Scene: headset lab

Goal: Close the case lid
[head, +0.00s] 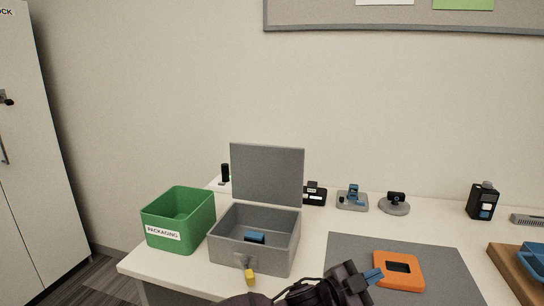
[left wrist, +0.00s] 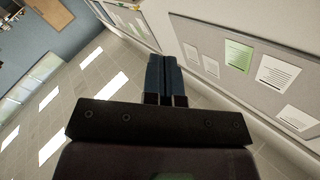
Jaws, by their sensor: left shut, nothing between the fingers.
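The grey case (head: 250,258) stands on the left part of the table, and its lid (head: 267,174) is up, roughly vertical at the back edge. A small blue block (head: 254,237) lies inside. A yellow tab (head: 250,277) shows at the case's front, beside a grey latch-like part. My left gripper (head: 374,276) is at the front of the table, to the right of the case and apart from it. Its blue fingers are shut and empty, as the left wrist view (left wrist: 165,77) also shows. My right gripper is not in view.
A green packaging bin (head: 179,220) stands left of the case. An orange frame-like part (head: 399,271) lies on a grey mat (head: 345,246) by my left gripper. Small devices (head: 352,198) line the table's back. A wooden tray (head: 512,272) with a blue item is at the right.

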